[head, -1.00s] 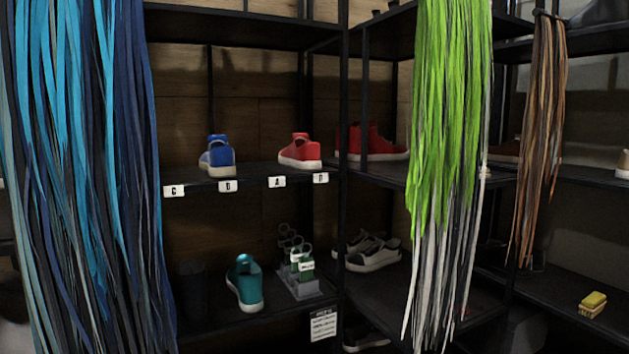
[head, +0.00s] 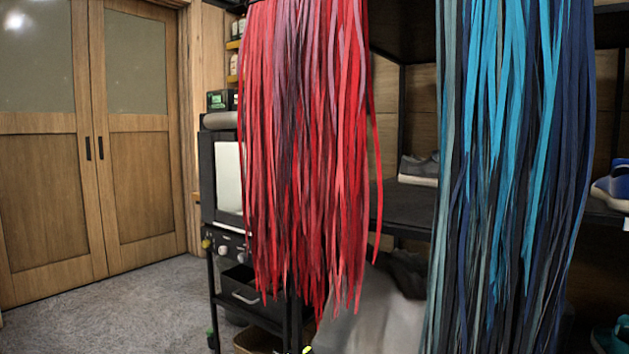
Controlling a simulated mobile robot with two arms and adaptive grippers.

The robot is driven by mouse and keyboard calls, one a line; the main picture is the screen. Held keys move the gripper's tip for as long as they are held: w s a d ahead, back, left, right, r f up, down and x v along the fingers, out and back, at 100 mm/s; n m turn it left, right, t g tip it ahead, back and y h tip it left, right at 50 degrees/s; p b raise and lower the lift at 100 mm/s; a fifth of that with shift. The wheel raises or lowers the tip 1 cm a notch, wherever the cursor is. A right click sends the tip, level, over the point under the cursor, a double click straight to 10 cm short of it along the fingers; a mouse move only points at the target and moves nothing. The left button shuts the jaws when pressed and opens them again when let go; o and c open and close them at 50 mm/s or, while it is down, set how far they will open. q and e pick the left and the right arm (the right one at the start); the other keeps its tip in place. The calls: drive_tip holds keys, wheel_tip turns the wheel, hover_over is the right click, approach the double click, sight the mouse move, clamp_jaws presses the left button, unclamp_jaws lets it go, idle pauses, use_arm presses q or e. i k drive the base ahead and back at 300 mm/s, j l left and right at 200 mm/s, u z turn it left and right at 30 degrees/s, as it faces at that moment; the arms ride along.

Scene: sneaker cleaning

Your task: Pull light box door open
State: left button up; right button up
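A black box-shaped appliance (head: 207,178) with a pale front panel (head: 229,180) stands on a dark rack at centre left in the head view. It looks like the light box, and its panel appears shut. Its right part is hidden behind hanging red laces. Knobs (head: 222,250) show just below the panel. I cannot make out a door handle. Neither of my grippers is in view.
Red laces (head: 305,130) hang in front of the appliance, and blue laces (head: 510,150) hang farther right. Wooden double doors (head: 95,150) stand at the left. The grey floor (head: 130,310) before them is clear.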

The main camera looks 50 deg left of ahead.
sight(210, 214)
drive_tip(key=u, duration=2.1)
drive_tip(key=i+j, duration=0.9)
drive_tip(key=j, duration=0.1)
